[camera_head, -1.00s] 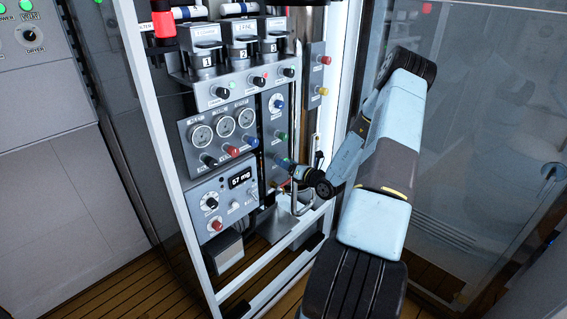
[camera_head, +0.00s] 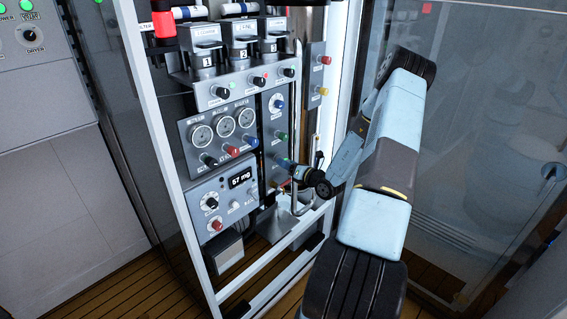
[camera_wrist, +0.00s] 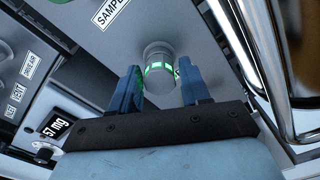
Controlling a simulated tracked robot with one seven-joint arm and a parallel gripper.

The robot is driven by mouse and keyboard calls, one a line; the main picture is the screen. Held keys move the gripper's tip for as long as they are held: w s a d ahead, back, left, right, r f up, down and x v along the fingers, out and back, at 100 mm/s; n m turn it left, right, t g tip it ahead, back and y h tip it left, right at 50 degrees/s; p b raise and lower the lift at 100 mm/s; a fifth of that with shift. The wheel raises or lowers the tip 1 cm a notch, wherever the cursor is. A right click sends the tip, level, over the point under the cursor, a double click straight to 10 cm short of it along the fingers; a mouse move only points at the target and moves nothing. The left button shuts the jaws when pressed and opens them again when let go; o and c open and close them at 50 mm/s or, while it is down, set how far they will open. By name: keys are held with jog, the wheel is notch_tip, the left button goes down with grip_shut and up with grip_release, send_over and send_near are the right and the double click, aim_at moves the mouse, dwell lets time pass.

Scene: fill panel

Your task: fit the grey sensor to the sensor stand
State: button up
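In the wrist view, a grey cylinder with a lit green band (camera_wrist: 158,68) stands out from a grey panel; it looks like the grey sensor. My gripper (camera_wrist: 159,66) has its two blue fingers apart, one on each side of the cylinder, with a narrow gap showing at each side. How deep the cylinder lies between the fingers is hard to tell. In the head view my gripper (camera_head: 287,164) points left at the panel's right-hand column, and the cylinder is mostly hidden there. I cannot pick out the sensor stand for certain.
A bent metal pipe (camera_head: 295,200) runs close below my gripper; bright tubes (camera_wrist: 254,45) stand close at the right in the wrist view. The display reading 57 mg (camera_head: 241,178), gauges (camera_head: 223,126) and knobs lie left. A white frame rail (camera_head: 270,265) crosses below.

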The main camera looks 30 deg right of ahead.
grip_shut()
jog(key=shift+s+d, duration=0.1)
jog(key=shift+s, duration=0.1)
dwell(0.3)
jog(key=v, duration=0.5)
jog(key=shift+s+d, duration=0.1)
jog(key=shift+s, duration=0.15)
dwell(1.0)
jog(key=shift+r, duration=0.1)
dwell(0.3)
